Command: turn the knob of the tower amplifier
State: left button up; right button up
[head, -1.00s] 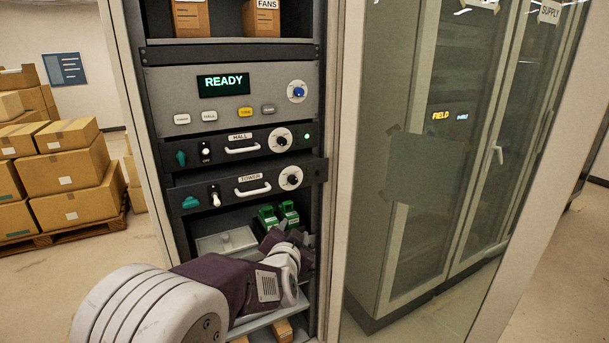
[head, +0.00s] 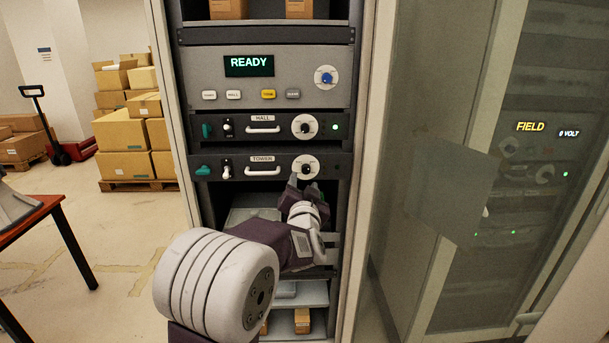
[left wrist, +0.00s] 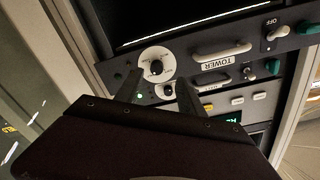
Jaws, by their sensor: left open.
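The tower amplifier (head: 236,176) is a black panel labelled TOWER, with a white handle, a toggle switch and a round white-and-black knob (head: 305,167) at its right. My left gripper (head: 301,182) is open just below and in front of this knob, its fingers pointing up toward it. In the left wrist view the panel appears upside down, and the knob (left wrist: 156,68) lies just beyond the gap between the open fingers (left wrist: 159,88). Touch between fingers and knob cannot be told. My right gripper is not in view.
The hall amplifier (head: 236,134), with a similar knob and a green light, sits directly above. Above that is a grey unit (head: 300,62) reading READY. A glass-fronted cabinet (head: 510,220) stands at right. A table (head: 45,210) is at left; floor between is clear.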

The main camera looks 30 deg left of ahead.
aim_at(306, 172)
pick_arm(q)
jog(key=x, duration=0.4)
jog(key=p+x, duration=0.1)
jog(key=x, duration=0.1)
jog(key=shift+w+d, duration=0.2)
jog(key=shift+w, duration=0.1)
jog(key=shift+w+a, duration=0.1)
jog(key=shift+a, duration=0.1)
jog(key=shift+d, duration=0.15)
jog(key=shift+c, duration=0.7)
grip_shut()
jog(key=shift+f, duration=0.1)
